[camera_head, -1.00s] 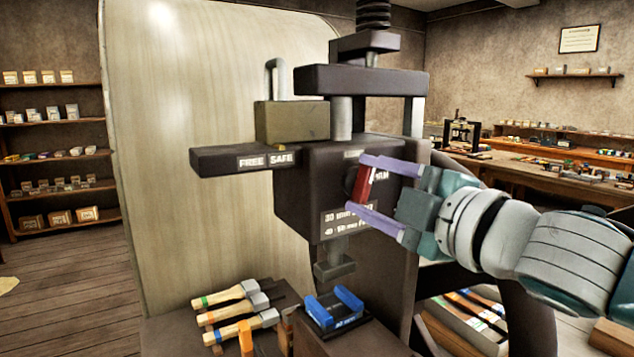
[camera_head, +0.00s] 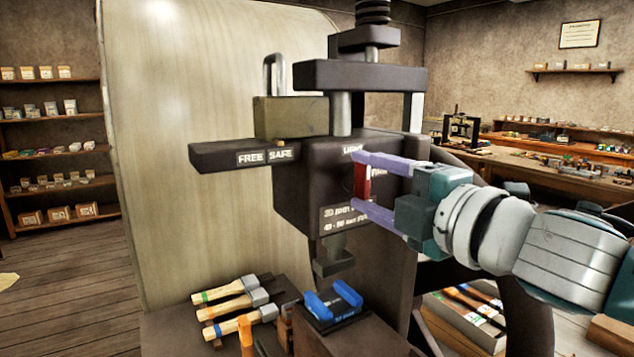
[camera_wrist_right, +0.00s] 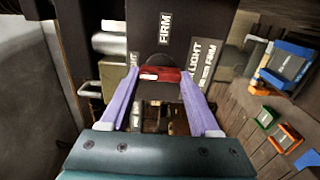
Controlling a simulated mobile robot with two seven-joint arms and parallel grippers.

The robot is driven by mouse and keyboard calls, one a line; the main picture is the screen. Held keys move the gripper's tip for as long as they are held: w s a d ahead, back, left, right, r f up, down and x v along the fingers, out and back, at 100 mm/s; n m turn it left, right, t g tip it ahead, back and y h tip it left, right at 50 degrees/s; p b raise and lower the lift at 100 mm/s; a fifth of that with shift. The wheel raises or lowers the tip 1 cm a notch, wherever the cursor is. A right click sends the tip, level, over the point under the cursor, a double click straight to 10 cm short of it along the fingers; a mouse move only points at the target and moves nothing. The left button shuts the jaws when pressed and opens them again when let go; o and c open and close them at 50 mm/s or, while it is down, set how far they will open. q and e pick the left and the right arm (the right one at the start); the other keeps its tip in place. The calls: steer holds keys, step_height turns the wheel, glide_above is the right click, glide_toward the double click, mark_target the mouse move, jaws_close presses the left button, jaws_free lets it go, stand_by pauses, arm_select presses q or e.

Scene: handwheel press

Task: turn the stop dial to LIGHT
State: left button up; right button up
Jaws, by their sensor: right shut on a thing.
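The stop dial's red bar (camera_head: 362,183) is on the front of the dark press head (camera_head: 322,160). It stands about upright in the head view. The LIGHT label (camera_head: 352,150) is just above it, and the partly covered FIRM label (camera_head: 378,172) is to its right. My right gripper (camera_head: 358,180) has its lilac fingers at the bar's two ends, shut on it. The right wrist view shows the red bar (camera_wrist_right: 162,75) across between the fingertips, with a white mark near its left end. The FIRM label (camera_wrist_right: 166,28) is beyond it. My left gripper is out of view.
A FREE/SAFE bar (camera_head: 240,157) with a padlock (camera_head: 290,117) juts left from the press. Below are several wooden-handled tools (camera_head: 235,305) and a blue-jawed holder (camera_head: 333,303). A dark wheel rim (camera_head: 540,310) is behind my right arm.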

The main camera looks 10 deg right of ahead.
steer(key=o, duration=1.4)
steer(key=shift+c, duration=0.2)
steer(key=b+v, duration=0.2)
steer(key=v, duration=0.8)
